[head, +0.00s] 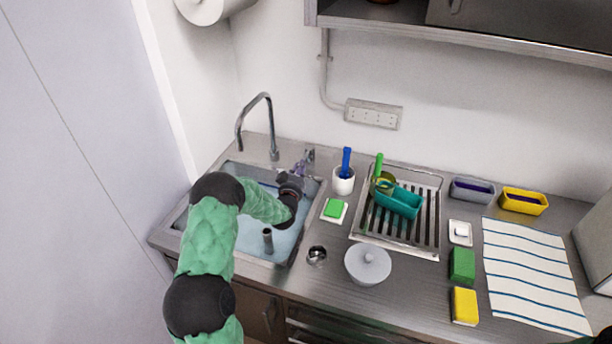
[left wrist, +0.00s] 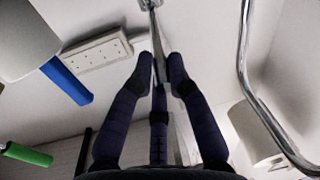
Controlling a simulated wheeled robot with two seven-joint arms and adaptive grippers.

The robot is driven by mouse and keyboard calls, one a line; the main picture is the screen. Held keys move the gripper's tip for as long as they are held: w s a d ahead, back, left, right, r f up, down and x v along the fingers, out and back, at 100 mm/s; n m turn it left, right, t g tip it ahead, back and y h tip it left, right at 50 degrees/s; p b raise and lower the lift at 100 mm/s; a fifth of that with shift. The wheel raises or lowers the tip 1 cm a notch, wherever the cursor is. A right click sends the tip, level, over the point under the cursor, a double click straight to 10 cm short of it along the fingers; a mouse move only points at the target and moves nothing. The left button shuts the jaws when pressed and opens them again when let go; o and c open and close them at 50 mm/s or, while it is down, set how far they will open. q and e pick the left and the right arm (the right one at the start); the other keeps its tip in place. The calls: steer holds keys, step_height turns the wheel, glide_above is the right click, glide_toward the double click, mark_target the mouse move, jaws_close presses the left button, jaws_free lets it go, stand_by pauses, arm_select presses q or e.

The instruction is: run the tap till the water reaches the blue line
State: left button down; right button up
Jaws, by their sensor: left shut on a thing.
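The steel tap (head: 267,125) has a tall curved spout over the sink (head: 294,250). Pale blue water (head: 252,238) lies in the sink around an upright standpipe (head: 268,240). My arm hides part of the basin, and I cannot make out a blue line. I cannot tell whether water runs from the spout. My left gripper (head: 302,167) is at the tap's lever, right of the spout. In the left wrist view its dark fingers (left wrist: 156,72) are closed around the thin metal tap lever (left wrist: 155,35).
A wall socket (head: 373,114) is behind.

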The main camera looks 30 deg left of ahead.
arm_select(q)
steer(key=shift+s+a+f+m+h+b, duration=0.1)
steer(key=shift+s+a+m+h+b, duration=0.1)
steer(key=shift+a+m+h+b, duration=0.5)
steer(key=shift+d, duration=0.1)
steer(key=c, duration=1.4)
jaws_free()
steer(key=shift+o, duration=0.7)
steer(key=v, duration=0.7)
steer(key=shift+s, duration=0.3)
steer(key=shift+f, duration=0.1)
